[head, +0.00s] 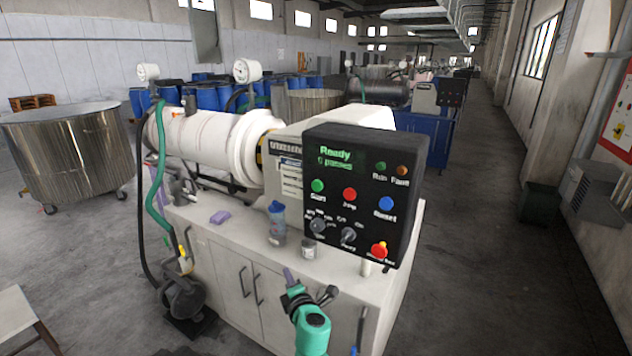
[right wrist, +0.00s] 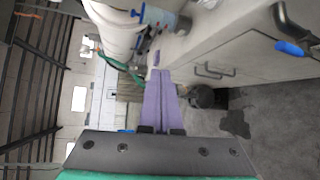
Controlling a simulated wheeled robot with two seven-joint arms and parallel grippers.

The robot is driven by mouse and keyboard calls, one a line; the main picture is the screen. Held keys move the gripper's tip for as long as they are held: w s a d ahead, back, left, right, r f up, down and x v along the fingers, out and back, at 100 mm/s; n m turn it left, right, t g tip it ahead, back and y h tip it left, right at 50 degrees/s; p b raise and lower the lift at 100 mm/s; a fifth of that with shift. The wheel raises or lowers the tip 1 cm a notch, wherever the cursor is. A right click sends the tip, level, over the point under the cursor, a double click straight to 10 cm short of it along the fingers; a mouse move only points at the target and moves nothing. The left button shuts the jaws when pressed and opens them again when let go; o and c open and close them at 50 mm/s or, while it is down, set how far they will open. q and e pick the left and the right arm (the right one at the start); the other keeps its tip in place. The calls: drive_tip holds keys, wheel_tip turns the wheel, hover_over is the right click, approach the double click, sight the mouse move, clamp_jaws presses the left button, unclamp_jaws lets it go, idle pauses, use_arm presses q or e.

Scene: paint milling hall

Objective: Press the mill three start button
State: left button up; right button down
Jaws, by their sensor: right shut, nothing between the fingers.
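The black control panel (head: 335,228) of the near mill faces me, tilted in the head view, with its display reading "Ready". The green start button (head: 317,186) sits at its upper left, beside a red button (head: 350,194) and a blue reset button (head: 386,204). I cannot read a mill number. My right gripper (head: 288,274), with purple fingers, is low in front of the cabinet, well below the start button and apart from it. In the right wrist view its fingers (right wrist: 160,75) are together with nothing between them. The start button does not show there. My left gripper is not in view.
A red emergency knob (head: 379,250) is low on the panel. The floor to the right is clear.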

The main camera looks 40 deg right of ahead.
sight(317, 185)
wheel_tip(317, 185, up, 21)
drive_tip(key=d+n+t+h+p, duration=0.1)
drive_tip(key=d+n+t+h, duration=0.1)
drive_tip(key=n+t+h, duration=0.1)
drive_tip(key=shift+s+r+h+p, duration=0.15)
drive_tip(key=shift+s+h+p, duration=0.15)
drive_tip(key=shift+s+h, duration=0.1)
drive_tip(key=shift+d, duration=0.15)
drive_tip(key=shift+w+d+b, duration=0.3)
drive_tip(key=shift+w+d, duration=0.15)
drive_tip(key=shift+d, duration=0.95)
drive_tip(key=shift+w+d+b, duration=0.3)
drive_tip(key=shift+w+d, duration=0.1)
drive_tip(key=shift+d, duration=1)
drive_tip(key=shift+w+d+b, duration=0.3)
drive_tip(key=shift+w+d, duration=0.15)
drive_tip(key=shift+d, duration=0.95)
drive_tip(key=shift+d, duration=0.1)
drive_tip(key=shift+w+d, duration=0.15)
drive_tip(key=shift+d, duration=0.1)
